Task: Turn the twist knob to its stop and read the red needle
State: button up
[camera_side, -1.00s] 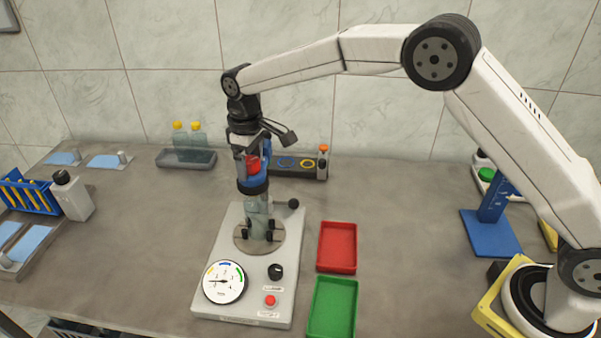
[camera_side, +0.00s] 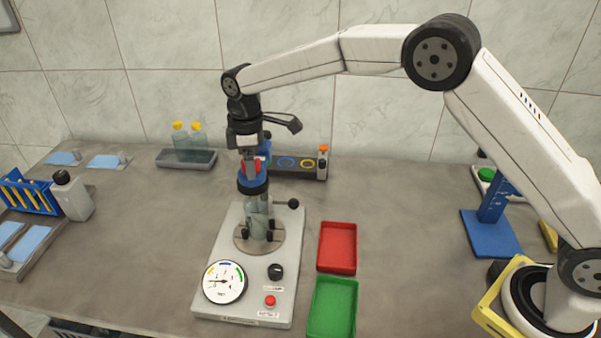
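A grey tester (camera_side: 212,250) stands on the bench with a white round dial (camera_side: 225,282) at its front left. A dark needle on the dial points left; I cannot make out a separate red needle. A clear bottle (camera_side: 257,222) stands upright, held between dark pegs on the round plate. Above it sit a dark ring, a blue collar (camera_side: 252,181) and a red part (camera_side: 257,165). My gripper (camera_side: 250,172) points straight down at the red part, its fingers beside it. Whether they grip it is too small to tell. A black knob (camera_side: 276,271) is on the tester's front.
A red button (camera_side: 270,300) is below the black knob. A red tray (camera_side: 338,225) and a green tray (camera_side: 319,310) lie right of the tester. A dark rack (camera_side: 300,170) and a tray of bottles (camera_side: 187,160) stand behind.

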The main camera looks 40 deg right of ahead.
grip_shut()
jog(key=m, duration=0.5)
jog(key=shift+o, duration=2.1)
grip_release()
jog(key=shift+m, duration=0.3)
jog(key=shift+r, duration=0.1)
jog(key=shift+r, duration=3.45)
